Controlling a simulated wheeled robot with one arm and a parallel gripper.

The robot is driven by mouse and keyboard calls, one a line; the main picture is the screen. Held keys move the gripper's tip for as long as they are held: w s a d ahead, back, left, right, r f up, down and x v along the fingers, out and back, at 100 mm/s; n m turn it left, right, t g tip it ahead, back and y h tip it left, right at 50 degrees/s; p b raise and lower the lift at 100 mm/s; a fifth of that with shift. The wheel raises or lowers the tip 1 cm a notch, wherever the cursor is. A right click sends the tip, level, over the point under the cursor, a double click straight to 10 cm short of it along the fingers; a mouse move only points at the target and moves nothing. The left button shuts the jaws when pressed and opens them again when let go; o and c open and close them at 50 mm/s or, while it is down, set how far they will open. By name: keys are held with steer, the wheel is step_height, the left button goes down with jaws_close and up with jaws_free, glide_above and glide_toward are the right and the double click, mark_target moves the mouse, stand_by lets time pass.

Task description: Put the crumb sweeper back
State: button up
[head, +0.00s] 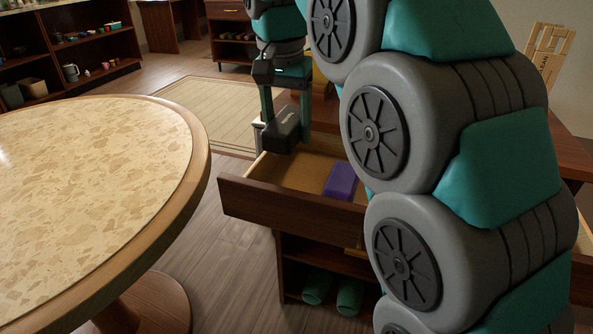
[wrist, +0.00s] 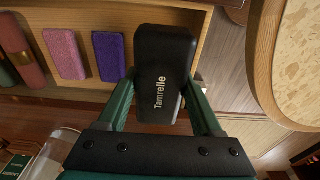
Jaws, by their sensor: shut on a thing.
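A black, rounded block lettered "Tamrelle" (wrist: 160,75), which looks like the crumb sweeper, is between the fingers of my gripper (head: 287,120). The fingers press on its two sides. It also shows in the head view (head: 283,138), held at the left end of an open wooden drawer (head: 262,203). I cannot tell how far it is above the drawer floor. In the drawer, a purple block (head: 341,181) lies to the right of the sweeper. The wrist view shows this purple block (wrist: 109,56) just left of the sweeper. My arm hides the drawer's right part.
Further along the wrist view lie a pink block (wrist: 65,54) and a dark red roll (wrist: 20,50). A round stone-topped table (head: 95,190) stands close on the left. Open floor shows between table and drawer.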

glide_toward(296, 176)
steer(key=s+f, duration=0.2)
steer(key=f, duration=0.1)
steer(key=s+a+f, duration=0.1)
steer(key=f, duration=0.1)
steer(key=shift+w+d+f+p, duration=0.1)
steer(key=shift+w+d+p, duration=0.25)
steer(key=shift+w, duration=0.6)
steer(key=shift+w+d+f+p, duration=0.1)
steer(key=shift+w+d+p, duration=0.25)
steer(key=shift+w, duration=0.6)
steer(key=shift+f, duration=0.5)
steer(key=shift+f, duration=0.2)
steer(key=o, duration=1.4)
steer(key=shift+o, duration=0.2)
steer(key=shift+r, duration=0.1)
steer(key=r, duration=0.4)
steer(key=s+r, duration=0.1)
steer(key=r, duration=0.7)
steer(key=shift+s+a+r+b, duration=0.1)
steer(key=shift+s+a+b, duration=0.1)
steer(key=shift+a+b, duration=0.1)
steer(key=shift+d, duration=0.1)
